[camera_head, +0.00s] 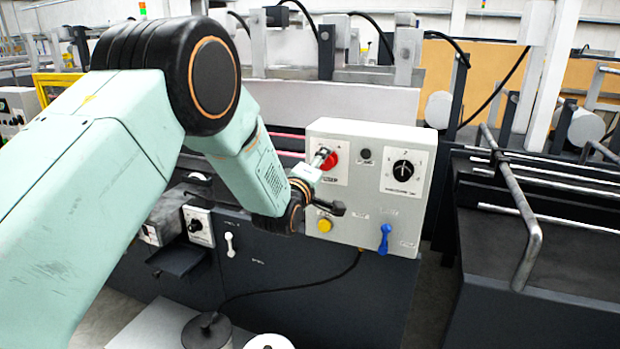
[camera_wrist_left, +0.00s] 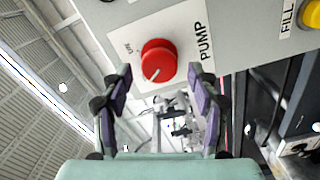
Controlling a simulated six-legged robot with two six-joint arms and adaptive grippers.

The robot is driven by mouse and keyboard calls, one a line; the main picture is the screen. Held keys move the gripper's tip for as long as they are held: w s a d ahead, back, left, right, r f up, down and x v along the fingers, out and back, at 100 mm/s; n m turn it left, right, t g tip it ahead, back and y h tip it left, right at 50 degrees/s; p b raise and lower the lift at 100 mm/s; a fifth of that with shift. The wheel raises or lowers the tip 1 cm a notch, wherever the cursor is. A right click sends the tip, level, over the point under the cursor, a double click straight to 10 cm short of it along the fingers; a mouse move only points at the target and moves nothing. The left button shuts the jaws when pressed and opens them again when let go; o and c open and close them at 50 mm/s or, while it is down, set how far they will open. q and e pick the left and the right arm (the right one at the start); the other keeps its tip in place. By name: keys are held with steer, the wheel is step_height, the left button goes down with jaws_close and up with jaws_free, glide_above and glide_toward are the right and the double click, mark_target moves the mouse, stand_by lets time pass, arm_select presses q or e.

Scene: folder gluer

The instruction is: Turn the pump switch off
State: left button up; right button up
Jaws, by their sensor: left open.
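The pump switch (camera_wrist_left: 158,61) is a round red knob on a white plate marked PUMP, on the grey control box (camera_head: 350,230). In the head view the red knob (camera_head: 330,160) is partly covered by my left gripper (camera_head: 328,181). In the left wrist view my left gripper (camera_wrist_left: 157,82) is open, with one finger on each side of the knob and a gap to it on both sides. I cannot tell whether the fingertips reach the knob's depth. A light mark shows on the knob's lower left rim. My right gripper is in neither view.
The box also carries a black rotary knob (camera_head: 403,170), a dark round button (camera_head: 365,153), a yellow button (camera_head: 325,226) and a blue lever (camera_head: 384,239). A metal rail (camera_head: 515,205) stands to the right. A cable hangs below the box.

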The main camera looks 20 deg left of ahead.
arm_select(q)
steer(key=s, duration=1)
steer(key=shift+s+a, duration=0.2)
steer(key=shift+s, duration=0.2)
